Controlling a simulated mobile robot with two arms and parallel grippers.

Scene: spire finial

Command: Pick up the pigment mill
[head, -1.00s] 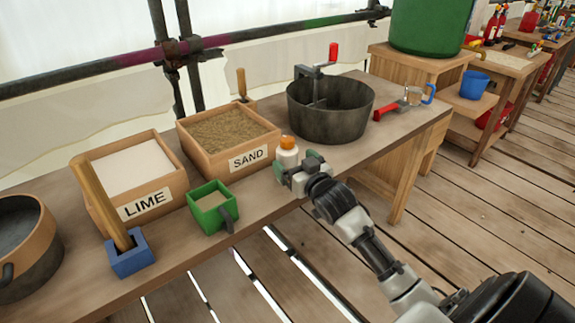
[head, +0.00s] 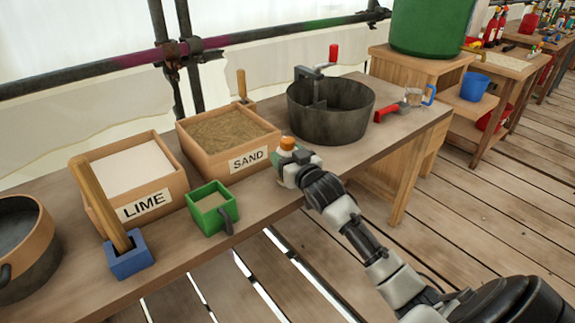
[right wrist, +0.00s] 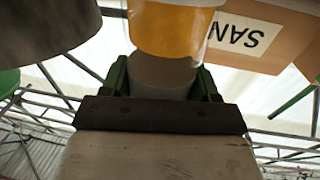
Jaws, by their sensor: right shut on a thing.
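The pigment mill is a small white body with an orange top (head: 287,143), upright at the front edge of the bench, in front of the sand box. My right gripper (head: 287,168) is shut around its white body and hides most of it in the head view. In the right wrist view the orange part of the pigment mill (right wrist: 172,30) rises above the green-sided fingers (right wrist: 160,80), with its pale body between them. I cannot tell whether its base touches the bench. My left gripper is not in view.
The sand box (head: 208,160) stands behind the mill, and the dark mixing tub (head: 335,125) with a crank is at its back right. A green box cup (head: 212,208) is to its left. A red-handled tool (head: 388,110) lies farther right. Bench space between gripper and green cup is clear.

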